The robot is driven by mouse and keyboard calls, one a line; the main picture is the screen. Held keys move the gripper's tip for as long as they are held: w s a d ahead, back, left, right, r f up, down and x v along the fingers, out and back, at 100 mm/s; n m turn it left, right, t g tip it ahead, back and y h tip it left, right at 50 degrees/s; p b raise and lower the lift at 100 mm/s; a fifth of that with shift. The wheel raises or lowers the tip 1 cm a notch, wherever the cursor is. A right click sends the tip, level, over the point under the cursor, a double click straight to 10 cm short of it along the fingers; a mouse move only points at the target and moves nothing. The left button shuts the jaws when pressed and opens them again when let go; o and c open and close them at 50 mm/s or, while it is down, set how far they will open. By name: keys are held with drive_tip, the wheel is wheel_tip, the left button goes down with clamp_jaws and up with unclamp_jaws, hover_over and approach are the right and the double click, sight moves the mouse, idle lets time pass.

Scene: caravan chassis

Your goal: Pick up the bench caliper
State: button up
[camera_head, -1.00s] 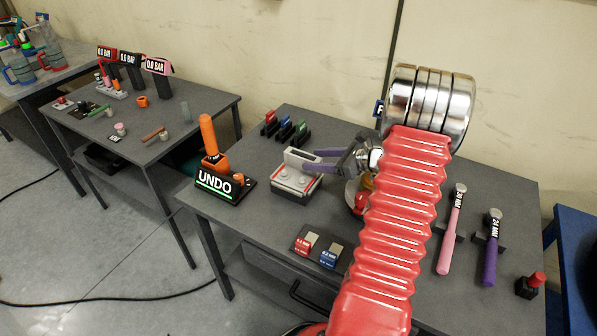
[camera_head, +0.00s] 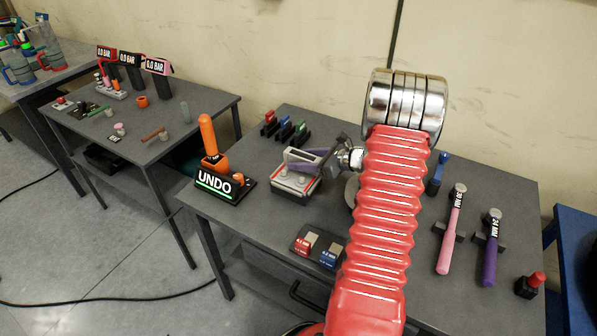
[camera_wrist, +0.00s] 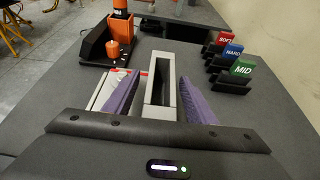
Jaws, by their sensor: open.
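The item I take to be the bench caliper, a light grey upright block with a dark rectangular slot, shows in the wrist view (camera_wrist: 160,113). It stands at a red, white and black stand (camera_head: 291,191) on the grey table. My gripper (camera_wrist: 158,80) is open, with one purple finger on each side of the grey block. A gap shows between the block and the right finger; contact at the left finger cannot be told. In the head view my gripper (camera_head: 304,158) partly covers the block.
An UNDO box (camera_head: 218,187) with an orange handle stands close by on the left. Red, blue and green labelled blocks (camera_wrist: 232,58) stand in a row near the wall. Two small labelled blocks (camera_head: 320,247) lie toward the front; pink (camera_head: 451,232) and purple (camera_head: 491,250) tools lie right.

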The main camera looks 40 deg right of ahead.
drive_tip(key=shift+c, duration=0.5)
clamp_jaws()
idle(0.4)
idle(0.5)
drive_tip(key=shift+r, duration=0.15)
idle(0.3)
